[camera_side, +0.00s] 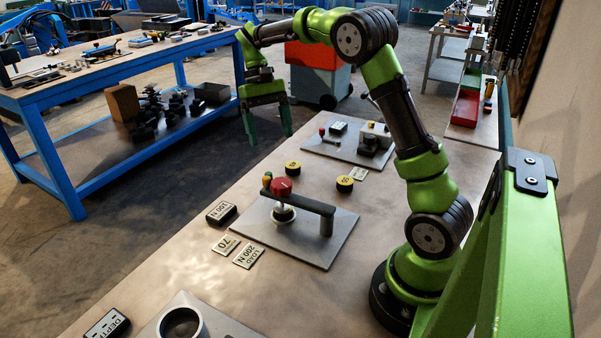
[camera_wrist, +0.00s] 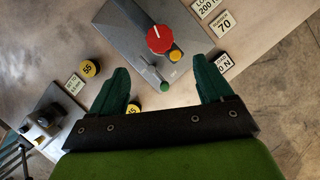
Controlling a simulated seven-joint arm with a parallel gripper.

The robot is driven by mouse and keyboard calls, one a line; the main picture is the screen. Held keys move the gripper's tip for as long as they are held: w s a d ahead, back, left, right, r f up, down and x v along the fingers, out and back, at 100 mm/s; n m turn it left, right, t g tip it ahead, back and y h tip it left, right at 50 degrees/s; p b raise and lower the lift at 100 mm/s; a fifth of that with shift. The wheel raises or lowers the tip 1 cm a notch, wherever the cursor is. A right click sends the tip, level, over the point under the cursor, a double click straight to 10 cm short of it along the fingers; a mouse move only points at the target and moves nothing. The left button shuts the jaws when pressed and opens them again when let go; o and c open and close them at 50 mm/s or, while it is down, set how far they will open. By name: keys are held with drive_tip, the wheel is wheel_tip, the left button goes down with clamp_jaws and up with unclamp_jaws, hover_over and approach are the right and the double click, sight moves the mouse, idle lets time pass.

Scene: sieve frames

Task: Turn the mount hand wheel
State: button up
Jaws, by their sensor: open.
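A red round wheel (camera_side: 281,187), apparently the mount hand wheel, sits on a dark arm over a pale round cup on a grey plate (camera_side: 320,252). It also shows in the wrist view (camera_wrist: 160,39), with a white line on its top. A small orange knob (camera_wrist: 176,55) and a green knob (camera_wrist: 164,87) are near it. My gripper (camera_side: 268,138) is open and empty, pointing down, high and beyond the wheel near the bench's far left edge. In the wrist view my gripper (camera_wrist: 162,72) has its fingers wide apart, with the wheel ahead of them, not touching.
Two yellow discs, one here (camera_side: 292,168) and one here (camera_side: 344,183), lie near the plate. A black 100 N block (camera_side: 221,212) and a 200 N card (camera_side: 249,255) lie left of it. A second plate (camera_side: 340,150) with a red-topped lever stands behind. A ring fixture (camera_side: 181,326) is in front.

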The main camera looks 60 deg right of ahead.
sight(281, 183)
drive_tip(key=shift+v, duration=2.75)
drive_tip(key=s+a+f+n, duration=0.1)
drive_tip(key=f, duration=0.4)
drive_tip(key=s+a+f+n+h, duration=0.1)
drive_tip(key=s+f+n, duration=0.1)
drive_tip(key=f, duration=0.3)
drive_tip(key=s+a+f+n, duration=0.2)
drive_tip(key=f, duration=0.3)
drive_tip(key=shift+s+f+g+h, duration=0.2)
drive_tip(key=shift+f+g+h, duration=0.05)
drive_tip(key=shift+g+h, duration=0.15)
drive_tip(key=shift+d, duration=0.1)
drive_tip(key=c, duration=1.1)
drive_tip(key=shift+o, duration=0.2)
drive_tip(key=shift+m+y, duration=0.3)
drive_tip(key=shift+m, duration=0.4)
